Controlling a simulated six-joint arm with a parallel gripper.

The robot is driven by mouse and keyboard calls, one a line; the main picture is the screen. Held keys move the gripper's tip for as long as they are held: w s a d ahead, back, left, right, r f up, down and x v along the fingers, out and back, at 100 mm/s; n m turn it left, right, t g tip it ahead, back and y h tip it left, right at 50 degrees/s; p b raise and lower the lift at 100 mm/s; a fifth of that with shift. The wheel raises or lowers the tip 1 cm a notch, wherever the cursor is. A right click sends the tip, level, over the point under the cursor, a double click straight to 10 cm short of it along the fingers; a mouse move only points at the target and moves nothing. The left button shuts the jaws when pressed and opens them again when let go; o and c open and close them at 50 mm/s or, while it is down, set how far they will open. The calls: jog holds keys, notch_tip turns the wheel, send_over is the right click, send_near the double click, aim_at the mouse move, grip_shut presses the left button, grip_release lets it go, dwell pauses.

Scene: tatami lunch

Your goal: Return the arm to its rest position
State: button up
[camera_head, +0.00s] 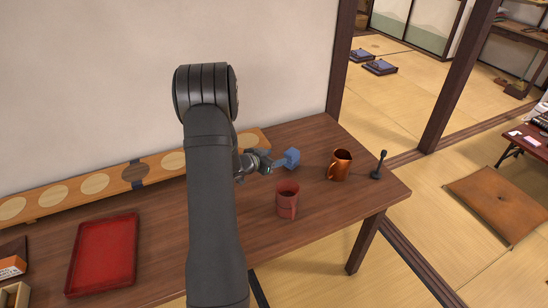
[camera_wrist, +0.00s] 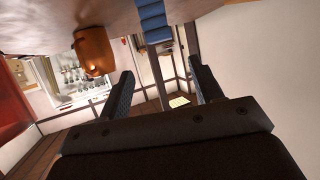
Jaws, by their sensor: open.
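My gripper (camera_head: 268,163) is over the right part of the wooden table, its end pointing right. In the wrist view its two dark fingers (camera_wrist: 163,85) stand apart with nothing between them. A small blue object (camera_head: 291,158) shows just beyond the fingertips; a blue ribbed thing (camera_wrist: 154,20), probably the same one, is at the top of the wrist view. I cannot tell whether it touches the fingers in the head view. My arm reaches up from the bottom and bends above the table, hiding part of it.
A red mug (camera_head: 287,201) stands close in front of my gripper. A copper mug (camera_head: 339,165) and a small dark upright object (camera_head: 378,166) stand to the right. A red tray (camera_head: 102,255) lies left on the table (camera_head: 335,215). A wall (camera_head: 100,80) rises behind.

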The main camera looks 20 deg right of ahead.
aim_at(292, 152)
jog(key=x, duration=1.2)
jog(key=shift+d+f, duration=0.15)
jog(key=shift+f, duration=0.1)
notch_tip(292, 152, up, 3)
jog(key=shift+r, duration=0.7)
